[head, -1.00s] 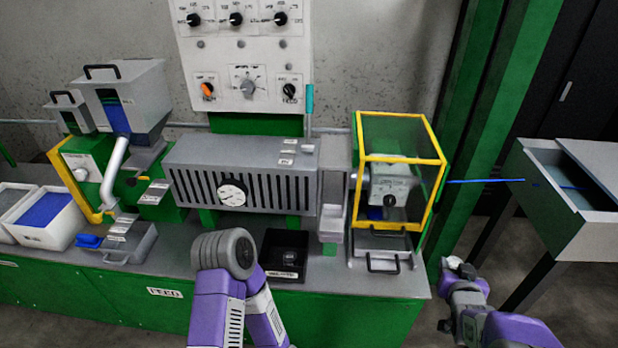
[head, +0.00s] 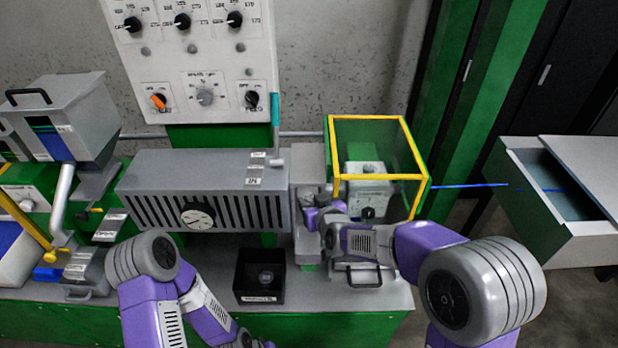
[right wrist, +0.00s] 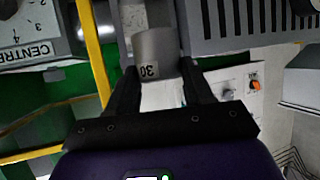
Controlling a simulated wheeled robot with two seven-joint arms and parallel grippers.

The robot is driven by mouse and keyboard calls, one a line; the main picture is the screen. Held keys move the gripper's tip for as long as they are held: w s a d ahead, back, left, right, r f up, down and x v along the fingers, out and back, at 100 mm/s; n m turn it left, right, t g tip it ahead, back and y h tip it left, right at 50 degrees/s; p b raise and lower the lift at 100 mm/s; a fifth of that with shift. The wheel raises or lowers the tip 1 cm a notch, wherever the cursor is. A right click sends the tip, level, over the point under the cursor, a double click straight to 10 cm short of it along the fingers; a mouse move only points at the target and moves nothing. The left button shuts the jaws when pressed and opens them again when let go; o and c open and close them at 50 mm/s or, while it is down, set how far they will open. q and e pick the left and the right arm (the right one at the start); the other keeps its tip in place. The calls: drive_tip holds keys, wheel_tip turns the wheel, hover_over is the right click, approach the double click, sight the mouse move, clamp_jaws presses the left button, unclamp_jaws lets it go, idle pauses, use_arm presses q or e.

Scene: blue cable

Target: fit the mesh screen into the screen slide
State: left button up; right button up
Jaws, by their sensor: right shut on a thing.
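My right gripper (head: 318,215) is at the narrow grey unit (head: 305,247) between the slotted barrel and the yellow-framed box; this looks like the screen slide. In the right wrist view, the gripper (right wrist: 158,82) is shut on a short grey round piece marked 30 (right wrist: 154,44), probably the mesh screen. Its mesh face does not show. The gripper and wrist hide much of the slide, so I cannot tell whether the piece touches it.
The yellow-framed guard box (head: 378,135) stands close right of the gripper. The slotted barrel (head: 150,172) with its gauge is to the left. A black tray (head: 247,292) with a small round item sits in front. A blue cable (head: 465,185) runs right to a trough (head: 560,225).

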drive_tip(key=shift+w+a+r, duration=0.3)
drive_tip(key=shift+w+a, duration=0.05)
drive_tip(key=shift+a, duration=0.2)
drive_tip(key=shift+s+f+b, duration=0.25)
drive_tip(key=shift+f+b, duration=0.4)
drive_tip(key=shift+b, duration=0.05)
use_arm(q)
wheel_tip(320, 180, down, 9)
drive_tip(key=b, duration=0.8)
drive_tip(key=shift+w, duration=0.2)
use_arm(e)
wheel_tip(320, 180, down, 10)
drive_tip(key=shift+w+r, duration=0.1)
drive_tip(key=shift+r, duration=0.15)
use_arm(q)
drive_tip(key=shift+f+b, duration=0.5)
drive_tip(key=shift+f, duration=0.05)
use_arm(e)
drive_tip(key=shift+f, duration=0.5)
drive_tip(key=o, duration=1.2)
drive_tip(key=shift+o, duration=0.2)
